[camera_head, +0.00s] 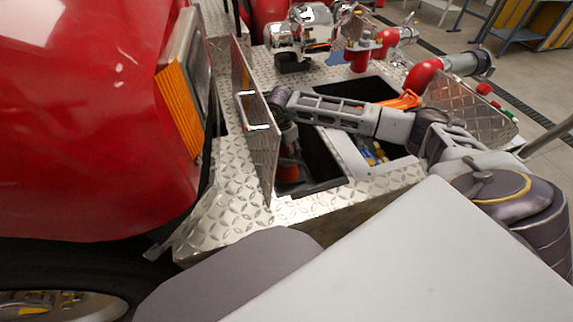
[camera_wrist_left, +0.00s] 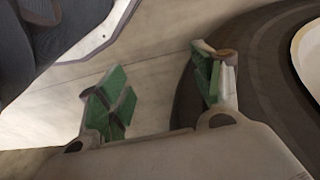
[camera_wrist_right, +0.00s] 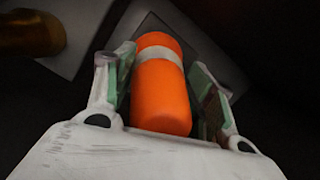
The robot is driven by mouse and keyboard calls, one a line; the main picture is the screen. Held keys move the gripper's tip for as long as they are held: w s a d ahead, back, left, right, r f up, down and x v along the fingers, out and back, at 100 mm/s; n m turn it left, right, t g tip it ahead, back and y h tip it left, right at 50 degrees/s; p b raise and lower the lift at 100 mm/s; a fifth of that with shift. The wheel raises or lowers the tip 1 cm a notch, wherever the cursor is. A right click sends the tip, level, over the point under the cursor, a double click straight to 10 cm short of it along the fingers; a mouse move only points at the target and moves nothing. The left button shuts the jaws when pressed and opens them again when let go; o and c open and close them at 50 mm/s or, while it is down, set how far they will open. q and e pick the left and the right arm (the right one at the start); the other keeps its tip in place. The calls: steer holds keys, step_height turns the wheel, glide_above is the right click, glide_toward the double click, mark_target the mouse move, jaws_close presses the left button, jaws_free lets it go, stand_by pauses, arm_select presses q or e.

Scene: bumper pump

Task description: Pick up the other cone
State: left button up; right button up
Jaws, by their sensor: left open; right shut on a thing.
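An orange cone (camera_wrist_right: 162,100) with a pale grey band fills the middle of the right wrist view, seen along its length between the two green-padded fingers. My right gripper (camera_wrist_right: 163,72) is shut on it. In the head view my right gripper (camera_head: 289,140) points down into the open compartment (camera_head: 322,160), with part of the orange cone (camera_head: 289,174) below it. The cone's base is hard to make out in the dark. My left gripper (camera_wrist_left: 160,92) is open and empty in the left wrist view. It is not in the head view.
An upright tread-plate lid (camera_head: 256,125) stands just left of the compartment. A second compartment to the right holds blue and yellow items (camera_head: 372,153). An orange object (camera_head: 403,100) shows partly behind my right arm. Red and chrome pipe fittings (camera_head: 425,75) stand at the back right.

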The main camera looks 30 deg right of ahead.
steer(key=c, duration=0.7)
arm_select(q)
steer(key=shift+w+r, duration=0.1)
steer(key=shift+r, duration=0.1)
arm_select(e)
steer(key=shift+r, duration=0.15)
step_height(320, 180, up, 8)
steer(key=shift+r+p, duration=0.1)
steer(key=shift+p, duration=0.65)
steer(key=shift+r, duration=0.75)
arm_select(q)
steer(key=f, duration=0.3)
steer(key=shift+a+f, duration=0.25)
steer(key=shift+s+a, duration=0.1)
steer(key=shift+s, duration=0.2)
